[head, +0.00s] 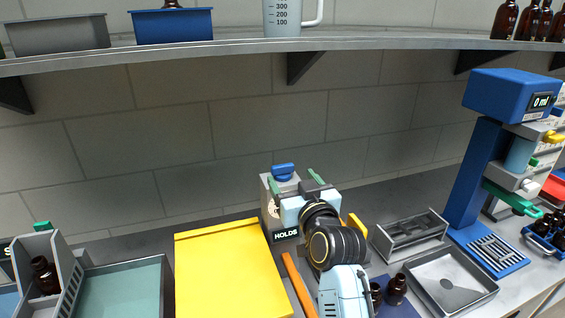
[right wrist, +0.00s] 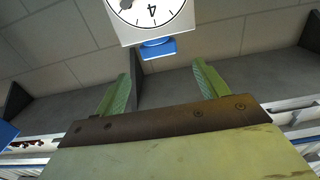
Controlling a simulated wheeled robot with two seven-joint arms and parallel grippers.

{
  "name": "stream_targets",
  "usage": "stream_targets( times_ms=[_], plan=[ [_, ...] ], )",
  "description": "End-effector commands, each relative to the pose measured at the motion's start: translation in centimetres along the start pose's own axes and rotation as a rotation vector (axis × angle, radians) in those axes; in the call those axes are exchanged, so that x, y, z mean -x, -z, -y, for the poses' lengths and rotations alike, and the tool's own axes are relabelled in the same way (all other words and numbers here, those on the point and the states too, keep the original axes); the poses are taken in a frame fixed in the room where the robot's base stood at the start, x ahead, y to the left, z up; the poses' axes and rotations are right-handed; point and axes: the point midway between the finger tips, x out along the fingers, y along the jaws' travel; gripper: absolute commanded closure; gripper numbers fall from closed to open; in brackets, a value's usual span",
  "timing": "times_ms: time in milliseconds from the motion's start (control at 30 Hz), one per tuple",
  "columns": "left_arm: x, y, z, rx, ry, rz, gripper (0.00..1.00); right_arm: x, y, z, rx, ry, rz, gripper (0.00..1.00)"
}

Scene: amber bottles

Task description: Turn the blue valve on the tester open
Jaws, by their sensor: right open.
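The tester (head: 268,209) is a grey box with a round dial and a "HOLDS" label, standing against the back wall. Its blue valve (head: 283,170) sits on top. My right gripper (head: 296,181) is open and empty, its green fingers in front of the tester. In the right wrist view the blue valve (right wrist: 158,49) shows beyond the gap between the open fingertips (right wrist: 160,71), apart from both, with the white dial (right wrist: 150,14) above it. My right wrist hides part of the tester in the head view. My left gripper is not in view.
A yellow board (head: 225,270) lies left of the tester. An orange bar (head: 298,284) lies just in front. A grey rack (head: 410,236) and tray (head: 450,280) stand right, beside a blue dispenser (head: 475,175). Small amber bottles (head: 396,289) stand near my right arm. A shelf (head: 230,50) runs above.

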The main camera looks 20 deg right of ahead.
Motion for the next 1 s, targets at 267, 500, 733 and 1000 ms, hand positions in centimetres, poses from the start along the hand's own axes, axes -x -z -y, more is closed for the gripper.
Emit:
stream_targets(
  times_ms=[267, 500, 733, 1000],
  plan=[
    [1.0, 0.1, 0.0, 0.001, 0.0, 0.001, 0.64, -4.8, 0.1, 0.0, 0.001, 0.001, 0.002, 0.27],
    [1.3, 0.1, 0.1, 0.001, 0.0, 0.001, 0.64, -7.1, 0.0, 0.0, 0.001, 0.0, 0.0, 0.27],
    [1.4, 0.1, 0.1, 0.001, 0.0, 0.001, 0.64, -7.6, -0.1, 0.0, 0.001, 0.001, 0.002, 0.27],
    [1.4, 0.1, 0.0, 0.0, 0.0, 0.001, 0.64, -7.6, -0.1, 0.0, 0.001, 0.0, 0.002, 0.4]
  ],
)
